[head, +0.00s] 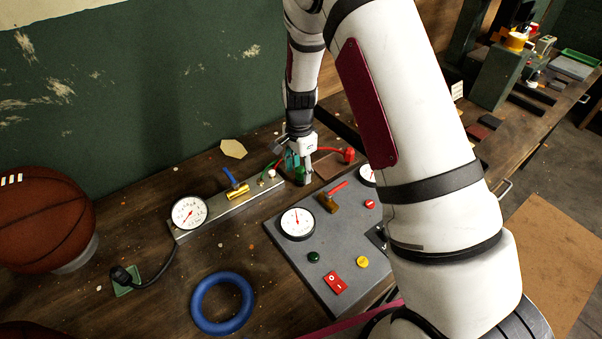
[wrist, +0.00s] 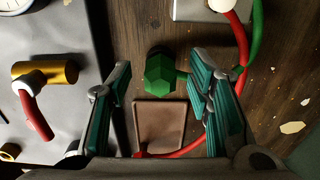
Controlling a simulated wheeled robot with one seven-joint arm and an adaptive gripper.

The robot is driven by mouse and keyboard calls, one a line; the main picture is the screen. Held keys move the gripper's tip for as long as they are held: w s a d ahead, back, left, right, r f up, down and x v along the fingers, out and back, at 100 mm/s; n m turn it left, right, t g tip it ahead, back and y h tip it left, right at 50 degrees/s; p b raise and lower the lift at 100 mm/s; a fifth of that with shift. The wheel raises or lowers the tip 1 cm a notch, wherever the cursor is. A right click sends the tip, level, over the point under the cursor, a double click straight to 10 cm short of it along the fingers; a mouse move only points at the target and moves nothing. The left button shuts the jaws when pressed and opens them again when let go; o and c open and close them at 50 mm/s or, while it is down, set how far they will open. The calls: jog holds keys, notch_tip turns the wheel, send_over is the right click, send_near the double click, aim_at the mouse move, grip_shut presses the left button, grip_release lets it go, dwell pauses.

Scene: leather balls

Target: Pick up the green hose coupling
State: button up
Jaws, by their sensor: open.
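The green hose coupling (wrist: 162,75) is a faceted green piece lying on the wooden bench, with a green hose leading off to the right in the wrist view. In the head view a small green part of it (head: 300,176) shows at the tip of my gripper (head: 298,163). In the wrist view my gripper (wrist: 160,92) is open. Its teal-padded fingers stand to the left and right of the coupling, with a visible gap on each side. I cannot tell the height of the fingertips above the bench.
A grey panel (head: 318,249) with gauges and valves lies close beside the coupling. A brown tray (wrist: 160,124) and a red hose (wrist: 242,40) are near it. A metal rail (head: 209,217) with a gauge, a blue ring (head: 194,304) and a basketball (head: 45,222) are on the bench.

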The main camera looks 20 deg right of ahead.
jog(key=shift+f, duration=0.4)
jog(key=shift+c, duration=0.3)
grip_shut()
